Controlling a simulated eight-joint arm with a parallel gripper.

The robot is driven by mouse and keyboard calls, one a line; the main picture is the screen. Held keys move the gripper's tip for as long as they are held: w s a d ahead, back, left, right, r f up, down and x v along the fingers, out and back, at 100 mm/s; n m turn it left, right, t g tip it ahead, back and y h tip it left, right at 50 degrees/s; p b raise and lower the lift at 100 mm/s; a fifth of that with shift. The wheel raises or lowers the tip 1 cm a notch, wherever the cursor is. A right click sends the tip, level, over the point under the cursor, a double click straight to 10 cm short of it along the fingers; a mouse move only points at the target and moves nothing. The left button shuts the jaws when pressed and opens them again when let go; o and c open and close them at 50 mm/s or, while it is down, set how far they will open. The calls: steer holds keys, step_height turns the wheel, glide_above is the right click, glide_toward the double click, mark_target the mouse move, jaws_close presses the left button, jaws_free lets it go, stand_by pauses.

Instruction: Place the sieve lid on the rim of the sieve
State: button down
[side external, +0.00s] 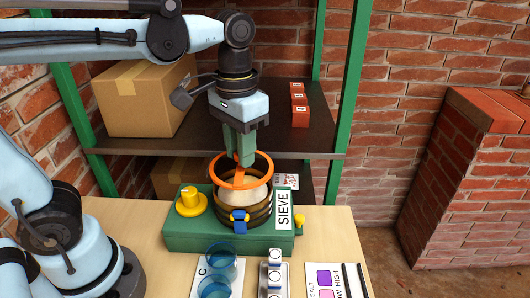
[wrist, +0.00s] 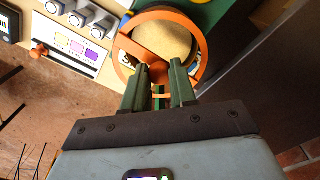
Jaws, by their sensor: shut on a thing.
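The sieve lid is an orange ring with an upright handle (side external: 226,186). My gripper (side external: 241,157) is shut on the handle and points down. I cannot tell whether lid and rim touch. The sieve has a pale, sand-like filling and sits on a green base labelled SIEVE (side external: 188,234). In the wrist view, the lid (wrist: 203,47) rings the sandy filling (wrist: 165,38), ahead of my gripper's fingers (wrist: 159,72).
A yellow knob (side external: 190,203) stands on the base's left. Blue glass cups (side external: 218,258), a row of white-topped pieces (side external: 274,270) and a label card (side external: 328,280) lie in front.

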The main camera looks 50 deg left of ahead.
steer(key=shift+w+a+f, duration=0.1)
steer(key=shift+a+f, duration=0.05)
steer(key=shift+f, duration=2)
steer(key=c, duration=0.9)
jaws_free()
steer(key=shift+f, duration=0.1)
step_height(320, 180, up, 12)
steer(key=shift+r, duration=0.15)
step_height(320, 180, down, 12)
steer(key=shift+f, duration=0.2)
